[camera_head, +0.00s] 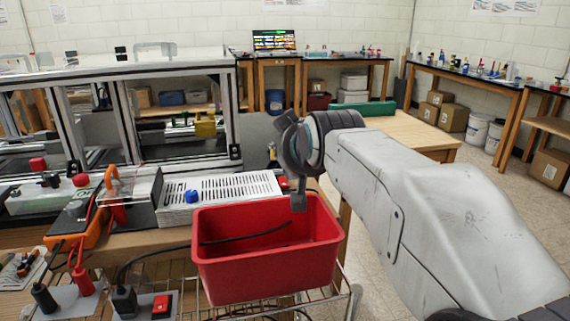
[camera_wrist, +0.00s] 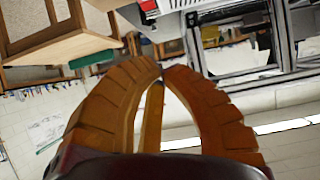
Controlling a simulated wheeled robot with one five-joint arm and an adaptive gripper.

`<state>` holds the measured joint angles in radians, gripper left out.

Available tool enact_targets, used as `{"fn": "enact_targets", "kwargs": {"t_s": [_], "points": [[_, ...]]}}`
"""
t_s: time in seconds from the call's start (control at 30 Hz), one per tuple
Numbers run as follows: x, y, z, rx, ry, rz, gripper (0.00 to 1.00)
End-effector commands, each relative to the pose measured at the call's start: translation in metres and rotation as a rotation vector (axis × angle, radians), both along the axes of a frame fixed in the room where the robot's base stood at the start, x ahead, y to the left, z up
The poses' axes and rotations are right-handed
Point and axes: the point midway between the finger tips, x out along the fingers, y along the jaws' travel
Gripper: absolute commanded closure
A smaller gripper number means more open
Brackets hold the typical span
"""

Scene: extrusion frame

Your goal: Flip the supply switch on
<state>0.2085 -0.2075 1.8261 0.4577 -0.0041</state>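A white slotted metal box (camera_head: 225,190), which looks like the power supply, sits on the bench left of my arm, with a blue knob (camera_head: 192,196) at its front left. I cannot make out its switch in the head view. A small red rocker (camera_head: 161,305) sits on a plate at the front left; I cannot tell whether it is the supply switch. In the wrist view, a red part (camera_wrist: 148,5) beside a white slotted surface is cut by the top edge. My gripper (camera_wrist: 161,72) has its orange fingertips together, with nothing between them. It is apart from the box.
A red bin (camera_head: 265,270) stands on a wire rack in front of the box, below my wrist. An aluminium extrusion frame (camera_head: 235,100) rises behind the box. Orange and red devices with cables (camera_head: 92,225) crowd the left. A wooden table (camera_head: 415,132) stands behind my arm.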

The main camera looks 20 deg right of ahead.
Motion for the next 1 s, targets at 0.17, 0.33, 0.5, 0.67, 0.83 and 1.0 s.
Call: {"fn": "enact_targets", "kwargs": {"t_s": [0.17, 0.33, 0.5, 0.67, 0.83, 1.0], "points": [[0.019, -0.004, -0.013, 0.001, 0.004, 0.000, 1.00], [0.044, -0.009, -0.028, 0.001, 0.005, 0.000, 1.00], [0.069, -0.014, -0.042, 0.001, 0.003, 0.001, 1.00], [0.084, -0.017, -0.058, 0.001, 0.002, 0.001, 1.00], [0.089, -0.018, -0.075, 0.001, 0.002, 0.001, 1.00], [0.091, -0.019, -0.083, 0.001, 0.001, 0.001, 1.00]]}}
